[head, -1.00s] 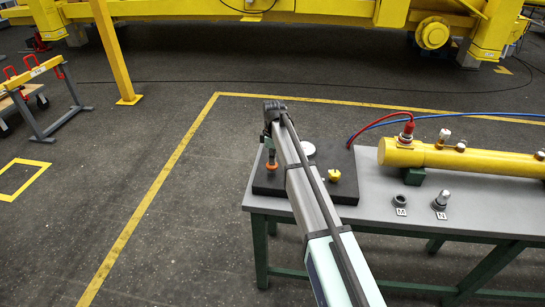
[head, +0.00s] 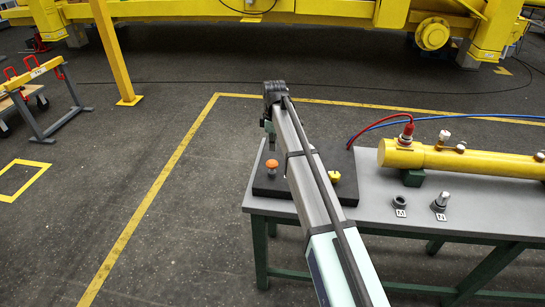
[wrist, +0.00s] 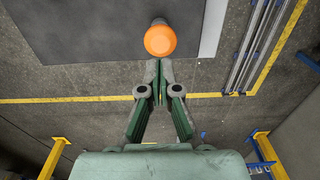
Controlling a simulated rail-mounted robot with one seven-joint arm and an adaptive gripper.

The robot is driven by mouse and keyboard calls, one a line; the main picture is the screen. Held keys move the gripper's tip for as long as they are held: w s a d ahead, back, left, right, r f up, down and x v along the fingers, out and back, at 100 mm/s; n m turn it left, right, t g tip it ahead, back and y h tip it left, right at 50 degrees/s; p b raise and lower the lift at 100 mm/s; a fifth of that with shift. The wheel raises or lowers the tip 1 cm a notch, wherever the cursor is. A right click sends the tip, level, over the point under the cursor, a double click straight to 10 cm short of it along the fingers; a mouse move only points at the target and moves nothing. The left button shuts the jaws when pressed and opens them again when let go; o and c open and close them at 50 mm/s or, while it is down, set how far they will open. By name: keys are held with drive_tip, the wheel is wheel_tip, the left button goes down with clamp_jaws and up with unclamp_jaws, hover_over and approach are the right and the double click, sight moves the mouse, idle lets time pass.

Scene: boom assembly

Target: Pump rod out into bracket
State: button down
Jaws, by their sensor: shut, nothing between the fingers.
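A yellow cylinder (head: 460,160) lies on the bench, with a red fitting and red and blue hoses at its left end. Its right end runs out of the head view, and no rod end or bracket can be made out. An orange mushroom-shaped button (head: 271,164) stands on a dark plate (head: 263,186) at the bench's left end. My gripper (head: 269,138) is above the button. In the wrist view the button (wrist: 160,40) lies just beyond the closed fingertips (wrist: 160,72), apparently apart from them. The fingers are shut and empty.
Two small labelled fittings (head: 399,202) (head: 440,203) stand on the grey bench top (head: 375,208). A large yellow structure (head: 300,12) is in the background.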

wheel_tip(320, 180, up, 6)
drive_tip(key=shift+f+b, duration=0.15)
drive_tip(key=shift+b, duration=0.45)
idle(0.7)
